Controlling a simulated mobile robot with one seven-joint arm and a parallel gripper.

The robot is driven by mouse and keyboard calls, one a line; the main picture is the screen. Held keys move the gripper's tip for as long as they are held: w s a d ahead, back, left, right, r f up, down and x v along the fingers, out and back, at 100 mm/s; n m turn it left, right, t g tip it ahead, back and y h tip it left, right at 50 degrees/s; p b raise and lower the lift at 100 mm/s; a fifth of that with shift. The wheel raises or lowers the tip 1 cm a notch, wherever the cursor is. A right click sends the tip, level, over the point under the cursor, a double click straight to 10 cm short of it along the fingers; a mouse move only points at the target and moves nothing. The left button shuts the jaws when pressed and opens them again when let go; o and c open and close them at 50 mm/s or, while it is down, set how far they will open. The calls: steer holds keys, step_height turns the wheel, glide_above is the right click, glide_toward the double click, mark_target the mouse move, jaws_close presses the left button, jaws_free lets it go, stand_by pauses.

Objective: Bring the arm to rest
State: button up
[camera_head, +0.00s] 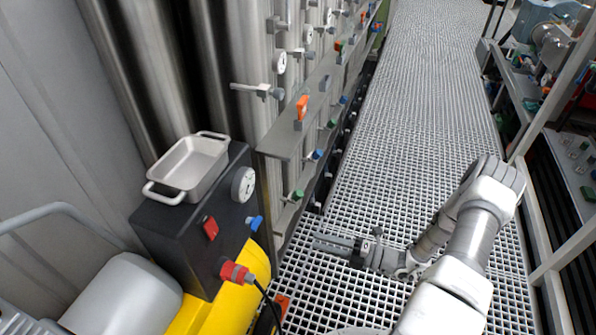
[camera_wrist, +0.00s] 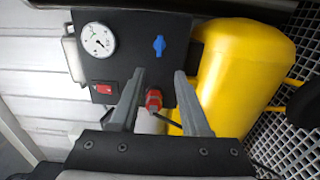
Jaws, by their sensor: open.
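My gripper (camera_head: 336,244) is at the end of my white and grey arm, above the grating walkway and to the right of the black control box. In the wrist view my gripper (camera_wrist: 158,95) shows two grey fingers spread apart, with nothing held between them. The fingers point toward the front of the control box (camera_wrist: 132,60). The red cable connector (camera_wrist: 153,100) shows between the fingers, beyond them. Whether a finger touches anything is not clear, but a gap shows between gripper and box in the head view.
The black control box (camera_head: 190,240) carries a metal tray (camera_head: 190,165), a gauge (camera_head: 243,184), a red switch and a blue valve. A yellow tank (camera_head: 228,300) lies below. Membrane vessels with valves line the left. The grating walkway (camera_head: 420,100) is clear ahead; a railing (camera_head: 545,240) stands right.

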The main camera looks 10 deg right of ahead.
steer(key=s+a+r+n+g+h, duration=0.2)
steer(key=r+n+g, duration=0.2)
steer(key=r+n, duration=0.45)
steer(key=s+a+r+n+g+h, duration=0.2)
steer(key=r+n+g+h, duration=0.1)
steer(key=r+n, duration=0.5)
steer(key=s+a+r+n+g+h, duration=0.2)
steer(key=r+n+g, duration=0.2)
steer(key=r+n, duration=0.4)
steer(key=s+r+n+t+h, duration=0.6)
steer(key=s+r+n+h, duration=0.3)
steer(key=r+n, duration=0.65)
step_height(320, 180, up, 12)
steer(key=s+n+y+p, duration=0.1)
steer(key=n+p, duration=0.2)
steer(key=p, duration=1)
steer(key=shift+s+d+f+t, duration=0.15)
steer(key=shift+s+d+t, duration=0.15)
steer(key=shift+d, duration=0.1)
